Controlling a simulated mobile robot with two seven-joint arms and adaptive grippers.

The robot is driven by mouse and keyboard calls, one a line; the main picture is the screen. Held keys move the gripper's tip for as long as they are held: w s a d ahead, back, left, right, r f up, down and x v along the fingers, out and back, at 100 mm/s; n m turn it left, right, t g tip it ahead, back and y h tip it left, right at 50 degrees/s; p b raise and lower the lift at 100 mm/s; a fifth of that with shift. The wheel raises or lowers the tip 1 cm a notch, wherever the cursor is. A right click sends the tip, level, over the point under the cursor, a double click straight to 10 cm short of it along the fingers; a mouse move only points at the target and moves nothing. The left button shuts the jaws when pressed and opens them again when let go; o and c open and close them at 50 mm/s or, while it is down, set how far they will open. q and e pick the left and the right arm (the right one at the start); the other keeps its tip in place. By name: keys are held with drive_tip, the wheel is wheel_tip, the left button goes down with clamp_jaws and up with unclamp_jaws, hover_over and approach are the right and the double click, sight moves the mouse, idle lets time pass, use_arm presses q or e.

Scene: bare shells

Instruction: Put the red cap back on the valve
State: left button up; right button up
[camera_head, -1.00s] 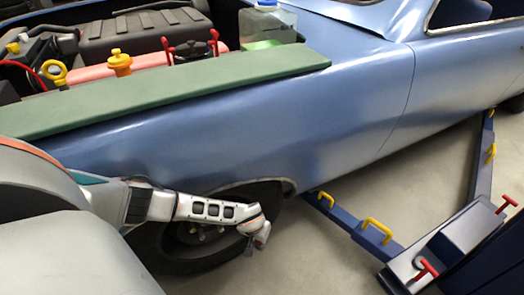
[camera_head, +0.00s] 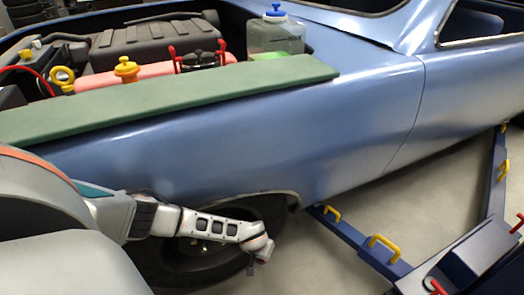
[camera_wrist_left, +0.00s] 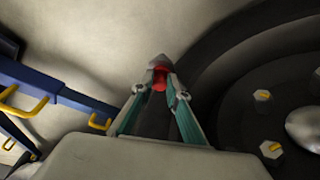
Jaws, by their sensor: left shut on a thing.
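My left gripper (camera_wrist_left: 160,88) is shut on the small red cap (camera_wrist_left: 160,78) in the left wrist view. The cap sits between the fingertips, partly covered by them. In the head view the left hand (camera_head: 260,247) is beside the front wheel (camera_head: 190,262), at its right side; the cap is not discernible there. In the wrist view the wheel (camera_wrist_left: 240,85) fills the right side, with yellow-marked nuts and a pale hub. The fingertips are over or near the dark tyre edge; the gap to it is unclear. I cannot make out the valve in either view. My right gripper is not in view.
The blue car fender (camera_head: 250,140) stands above the wheel, with a green mat (camera_head: 160,97) along its edge. A blue lift arm with yellow handles (camera_head: 383,245) lies on the floor to the right. Bare floor lies between them.

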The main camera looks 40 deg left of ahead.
use_arm(q)
drive_tip(key=shift+d+r, duration=0.1)
drive_tip(key=shift+r, duration=0.1)
idle(0.4)
drive_tip(key=shift+s, duration=0.1)
idle(0.5)
drive_tip(key=shift+r+p, duration=0.1)
drive_tip(key=shift+p, duration=0.25)
idle(0.4)
idle(1.0)
drive_tip(key=shift+f, duration=0.2)
drive_tip(key=o, duration=0.8)
drive_tip(key=shift+o, duration=0.4)
